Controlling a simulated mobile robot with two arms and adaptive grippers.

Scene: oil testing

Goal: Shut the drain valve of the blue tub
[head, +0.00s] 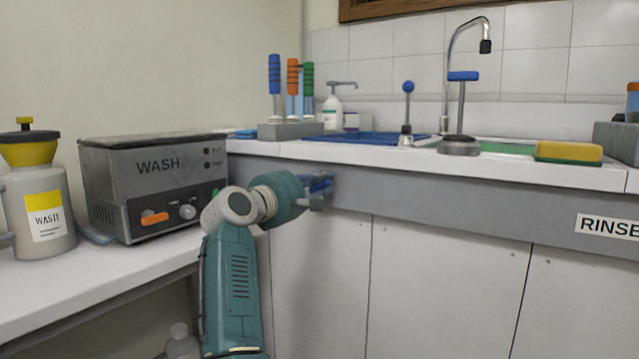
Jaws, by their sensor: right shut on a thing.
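The blue tub (380,138) is set in the white counter at the back middle; only its rim shows. Below it, at the grey front edge of the counter, a small blue valve handle (321,183) shows between the jaws of my right gripper (321,190). My right gripper is shut on this handle. The jaws and wrist hide much of the valve, so I cannot tell which way the handle is turned. My left gripper is not in view.
A blue-knobbed lever (407,110), a tap (462,60) and a sponge (568,152) are on the counter. Cabinet fronts (440,280) lie below.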

